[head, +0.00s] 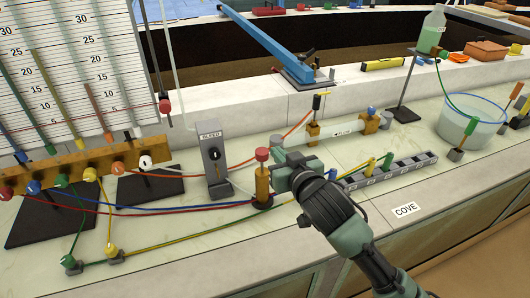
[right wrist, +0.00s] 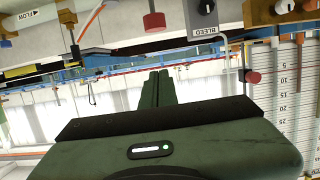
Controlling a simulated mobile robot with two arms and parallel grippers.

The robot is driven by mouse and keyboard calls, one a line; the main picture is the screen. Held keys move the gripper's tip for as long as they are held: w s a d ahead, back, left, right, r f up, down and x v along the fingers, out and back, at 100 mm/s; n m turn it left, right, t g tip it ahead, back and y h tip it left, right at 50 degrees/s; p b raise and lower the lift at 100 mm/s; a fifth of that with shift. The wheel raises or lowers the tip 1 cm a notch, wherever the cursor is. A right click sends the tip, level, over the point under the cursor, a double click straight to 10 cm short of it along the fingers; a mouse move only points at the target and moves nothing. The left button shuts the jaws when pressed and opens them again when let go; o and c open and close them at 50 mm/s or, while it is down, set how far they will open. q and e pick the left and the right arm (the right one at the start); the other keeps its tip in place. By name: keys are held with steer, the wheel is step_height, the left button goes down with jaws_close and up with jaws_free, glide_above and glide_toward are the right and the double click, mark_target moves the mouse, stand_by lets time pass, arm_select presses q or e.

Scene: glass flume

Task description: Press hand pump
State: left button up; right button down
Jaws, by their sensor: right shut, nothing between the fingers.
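The hand pump (head: 262,186) is an upright brass-coloured cylinder with a red knob (head: 262,154) on top, standing on the bench. The knob also shows in the right wrist view (right wrist: 154,21), near the top edge. My right gripper (head: 278,147) is shut and empty, just right of the knob in the head view. In the right wrist view its closed fingers (right wrist: 158,76) appear below the knob, with a gap between them in the picture. I cannot tell for sure whether it touches the pump in the head view. My left gripper is not in view.
A grey BLEED valve box (head: 214,160) stands left of the pump. A wooden manifold (head: 75,164) with coloured tubes and a scale board (head: 75,60) is further left. A clear horizontal tube (head: 340,128) and a grey strip (head: 395,172) lie to the right. Tubes run across the bench.

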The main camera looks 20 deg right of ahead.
steer(key=p, duration=0.2)
glide_above(262, 154)
steer(key=s, duration=0.2)
step_height(262, 154, down, 2)
steer(key=f, duration=0.4)
steer(key=shift+w+d+f+p, duration=0.25)
steer(key=shift+w+d+p, duration=0.05)
steer(key=shift+w, duration=0.1)
step_height(262, 154, down, 5)
steer(key=b, duration=0.3)
steer(key=shift+s+f, duration=0.1)
